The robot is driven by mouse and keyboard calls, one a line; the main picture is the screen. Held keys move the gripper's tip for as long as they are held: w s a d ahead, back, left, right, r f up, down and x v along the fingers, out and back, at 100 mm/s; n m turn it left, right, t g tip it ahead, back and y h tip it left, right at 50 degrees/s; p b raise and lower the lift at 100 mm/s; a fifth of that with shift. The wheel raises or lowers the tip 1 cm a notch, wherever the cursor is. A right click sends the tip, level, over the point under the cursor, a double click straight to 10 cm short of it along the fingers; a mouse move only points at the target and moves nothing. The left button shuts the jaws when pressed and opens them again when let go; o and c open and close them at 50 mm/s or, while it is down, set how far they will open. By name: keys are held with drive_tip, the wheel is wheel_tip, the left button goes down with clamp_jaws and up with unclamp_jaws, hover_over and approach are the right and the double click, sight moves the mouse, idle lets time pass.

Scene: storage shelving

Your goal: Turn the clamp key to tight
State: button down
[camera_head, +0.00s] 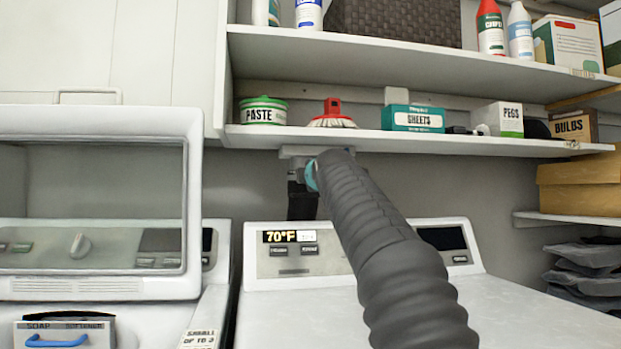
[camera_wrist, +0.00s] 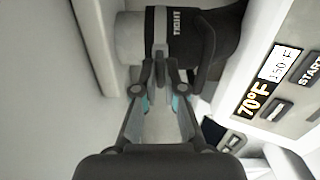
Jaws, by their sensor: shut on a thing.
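A dark clamp body (camera_wrist: 208,38) fills the top of the wrist view, with the word TIGHT printed on it. A pale grey rounded part sits to its left. The narrow grey clamp key (camera_wrist: 160,45) stands between them. My gripper (camera_wrist: 160,72) has its teal-padded fingers closed in on the key's near end. In the head view the dark clamp part (camera_head: 302,202) hangs below the front edge of the lower shelf. My gripper (camera_head: 311,175) is against it there, mostly hidden behind my own ribbed arm. The exact angle of the key cannot be told.
The lower shelf (camera_head: 480,147) runs just above my gripper, holding a paste tin (camera_head: 263,111), a brush (camera_head: 333,115) and a sheets box (camera_head: 413,118). A white machine with a 70°F display (camera_head: 290,237) stands below. Another machine with a raised lid (camera_head: 95,205) is left.

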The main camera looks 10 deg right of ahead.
idle(0.3)
drive_tip(key=c, duration=1.3)
unclamp_jaws()
drive_tip(key=shift+o, duration=0.2)
drive_tip(key=s, duration=1.2)
